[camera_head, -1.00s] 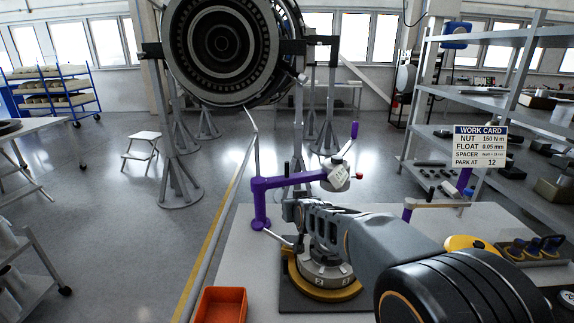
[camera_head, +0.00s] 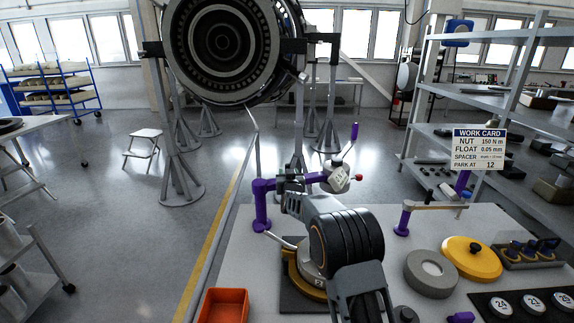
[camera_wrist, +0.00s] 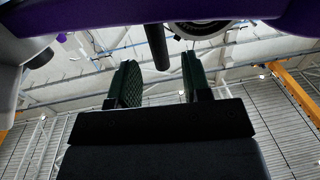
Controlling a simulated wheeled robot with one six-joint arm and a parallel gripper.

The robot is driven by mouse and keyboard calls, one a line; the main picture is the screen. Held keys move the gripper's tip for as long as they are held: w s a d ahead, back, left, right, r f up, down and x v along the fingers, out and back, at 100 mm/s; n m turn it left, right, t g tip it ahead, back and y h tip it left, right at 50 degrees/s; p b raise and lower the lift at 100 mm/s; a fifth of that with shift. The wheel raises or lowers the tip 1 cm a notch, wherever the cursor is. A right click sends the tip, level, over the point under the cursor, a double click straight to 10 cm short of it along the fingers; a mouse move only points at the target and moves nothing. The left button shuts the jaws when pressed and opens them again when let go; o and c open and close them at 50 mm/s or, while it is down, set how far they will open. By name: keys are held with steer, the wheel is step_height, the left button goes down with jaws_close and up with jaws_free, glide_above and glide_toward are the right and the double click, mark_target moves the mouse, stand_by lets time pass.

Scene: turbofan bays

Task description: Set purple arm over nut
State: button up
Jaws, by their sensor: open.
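The purple arm (camera_head: 261,206) stands on a post at the back left of the bench. Its beam reaches right to a pale head (camera_head: 340,178) with a purple upright handle and a red knob. My gripper (camera_head: 284,181) is at the beam, which it partly hides. In the wrist view, the purple beam (camera_wrist: 120,14) crosses the top, and my gripper's dark green jaws (camera_wrist: 159,77) are open below it. A dark rod (camera_wrist: 157,45) shows between the jaws; contact cannot be told. The yellow-rimmed fixture (camera_head: 302,289) is mostly behind my arm. I cannot make out the nut.
An orange bin (camera_head: 222,306) is at the front left. A second purple stand (camera_head: 403,222), a grey ring (camera_head: 431,274) and a yellow disc (camera_head: 471,259) are on the right. A work card (camera_head: 479,148) and shelves stand behind. The engine (camera_head: 222,45) hangs beyond the bench.

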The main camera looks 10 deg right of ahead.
mark_target(287, 167)
steer(key=shift+w+d+p, duration=0.2)
steer(key=shift+w+p, duration=0.25)
steer(key=shift+w, duration=1)
steer(key=shift+w+d+p, duration=0.15)
steer(key=shift+w+p, duration=0.3)
steer(key=shift+w, duration=1)
steer(key=shift+c, duration=0.2)
jaws_close()
